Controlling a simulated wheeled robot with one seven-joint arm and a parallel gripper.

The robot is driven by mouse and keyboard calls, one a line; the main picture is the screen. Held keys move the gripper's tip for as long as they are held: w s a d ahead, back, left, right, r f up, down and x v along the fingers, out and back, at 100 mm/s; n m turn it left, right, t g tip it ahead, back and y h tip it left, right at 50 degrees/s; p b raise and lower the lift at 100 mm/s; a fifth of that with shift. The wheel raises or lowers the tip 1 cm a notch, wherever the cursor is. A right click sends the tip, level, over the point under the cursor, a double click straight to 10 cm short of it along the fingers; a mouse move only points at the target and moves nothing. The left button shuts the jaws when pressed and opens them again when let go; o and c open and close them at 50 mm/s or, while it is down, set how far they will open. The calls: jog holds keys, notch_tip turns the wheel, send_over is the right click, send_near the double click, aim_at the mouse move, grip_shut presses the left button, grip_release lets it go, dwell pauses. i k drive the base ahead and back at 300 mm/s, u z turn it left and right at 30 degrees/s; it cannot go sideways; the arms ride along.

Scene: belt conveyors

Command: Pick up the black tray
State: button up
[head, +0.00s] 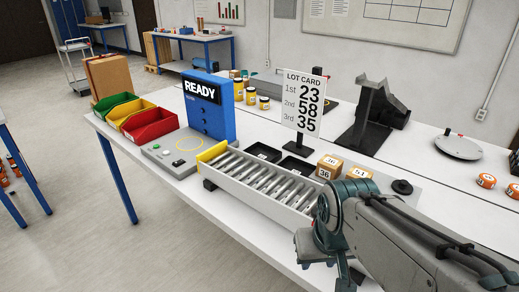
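Two small black trays lie on the white table behind the roller conveyor. The left black tray (263,152) looks empty. The right black tray (297,167) sits beside it, just left of the wooden blocks, and also looks empty. My gripper (328,268) hangs over the front of the table at the lower middle, in front of the conveyor's right end and apart from both trays. Its fingers are small and partly cut off by the bottom edge, so their opening is unclear.
The roller conveyor (262,187) lies between my gripper and the trays. Numbered wooden blocks (329,167) and the lot card stand (303,104) are close to the trays. A blue READY box (208,110) and coloured bins (150,124) stand left.

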aim_at(258, 149)
jog(key=k, duration=1.3)
jog(key=u, duration=0.6)
jog(key=i, duration=0.7)
jog(key=u, duration=0.75)
jog(key=i, duration=1)
jog(key=z, duration=0.9)
jog(key=i, duration=0.75)
jog(key=z, duration=0.85)
jog(key=i, duration=0.5)
